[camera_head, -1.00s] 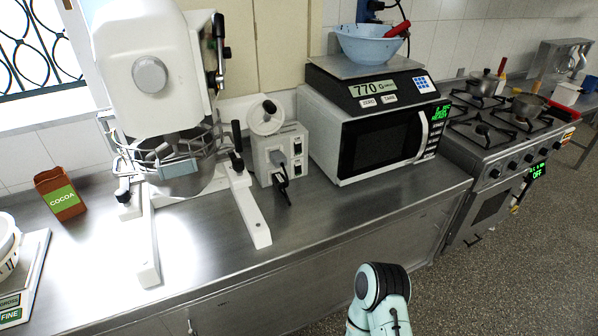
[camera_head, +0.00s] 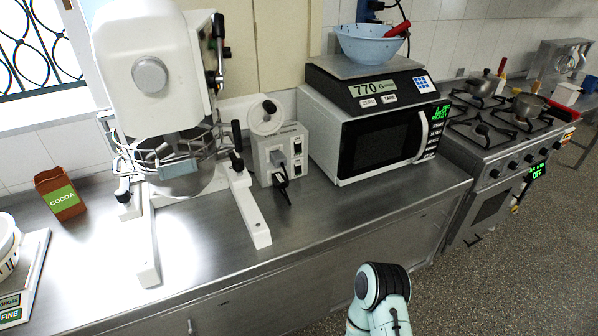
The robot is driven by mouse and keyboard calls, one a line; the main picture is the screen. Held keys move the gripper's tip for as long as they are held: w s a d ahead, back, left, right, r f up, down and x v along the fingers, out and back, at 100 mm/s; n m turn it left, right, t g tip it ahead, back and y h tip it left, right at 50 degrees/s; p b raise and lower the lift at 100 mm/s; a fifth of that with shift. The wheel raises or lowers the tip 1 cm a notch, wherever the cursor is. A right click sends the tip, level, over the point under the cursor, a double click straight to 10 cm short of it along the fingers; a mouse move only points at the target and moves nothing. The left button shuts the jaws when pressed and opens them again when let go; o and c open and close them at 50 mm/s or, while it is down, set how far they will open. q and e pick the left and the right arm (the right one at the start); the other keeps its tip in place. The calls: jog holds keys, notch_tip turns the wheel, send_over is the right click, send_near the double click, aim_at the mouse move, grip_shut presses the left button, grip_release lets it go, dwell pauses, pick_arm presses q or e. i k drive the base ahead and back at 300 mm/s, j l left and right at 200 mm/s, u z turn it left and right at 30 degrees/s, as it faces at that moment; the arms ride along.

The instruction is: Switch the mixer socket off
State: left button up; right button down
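A large white stand mixer (camera_head: 150,75) stands at the left on the steel counter, with a wire guard and bowl below its head. The mixer socket (camera_head: 280,156) is a light grey box on the counter between the mixer and the microwave. One of my arms (camera_head: 382,290) shows at the bottom, well below the socket. Neither gripper is in view.
A microwave (camera_head: 385,140) stands right of the socket, with a scale (camera_head: 370,88) and blue bowl (camera_head: 369,45) on top. A stove (camera_head: 500,140) with pots is farther right. A cocoa box (camera_head: 61,194) and another scale (camera_head: 25,275) are at the left. The counter front is clear.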

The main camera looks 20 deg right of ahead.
aim_at(297, 167)
jog(key=l+u, duration=0.3)
jog(key=l, duration=0.65)
jog(key=l+u, duration=0.3)
jog(key=l, duration=0.65)
